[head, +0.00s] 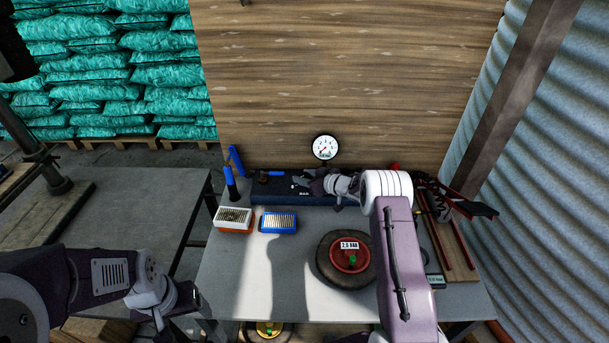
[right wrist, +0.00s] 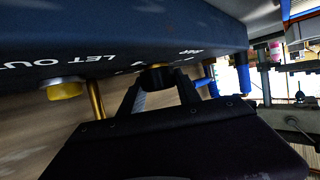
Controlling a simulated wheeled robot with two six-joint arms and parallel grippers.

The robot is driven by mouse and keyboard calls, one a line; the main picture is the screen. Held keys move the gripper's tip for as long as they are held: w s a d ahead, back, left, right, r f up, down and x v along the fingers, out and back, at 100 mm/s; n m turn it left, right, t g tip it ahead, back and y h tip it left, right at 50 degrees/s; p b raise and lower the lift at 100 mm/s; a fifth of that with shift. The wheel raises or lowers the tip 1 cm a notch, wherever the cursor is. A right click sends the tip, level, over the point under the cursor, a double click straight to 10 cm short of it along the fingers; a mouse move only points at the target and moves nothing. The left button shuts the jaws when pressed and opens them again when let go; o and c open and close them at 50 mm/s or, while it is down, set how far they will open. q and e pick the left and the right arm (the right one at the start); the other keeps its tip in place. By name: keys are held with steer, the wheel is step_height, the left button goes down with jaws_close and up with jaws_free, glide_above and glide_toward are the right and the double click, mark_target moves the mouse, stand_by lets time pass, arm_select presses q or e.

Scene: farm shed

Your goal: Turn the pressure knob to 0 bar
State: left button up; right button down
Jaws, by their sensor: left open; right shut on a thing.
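A dark blue panel (head: 262,190) with white lettering lies along the back of the grey bench; its face also shows in the right wrist view (right wrist: 150,35). A round white gauge (head: 325,148) stands above it; its needle is too small to read surely. My right gripper (head: 305,183) reaches the panel and, in the right wrist view, its two fingers (right wrist: 160,90) are shut on a small black knob (right wrist: 157,76). The knob's markings are hidden. My left gripper (head: 183,300) is open and empty, low at the left, away from the panel.
A wheel with a red hub (head: 350,260) and a "2.0 BAR" label lies on the bench. A red-and-white box (head: 234,220) and a blue box (head: 278,223) stand left. A yellow knob (right wrist: 65,89) sits beside the black one. Tools lie at the right.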

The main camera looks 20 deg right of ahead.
steer(key=c, duration=0.9)
jaws_free()
steer(key=shift+o, duration=0.2)
steer(key=v, duration=0.9)
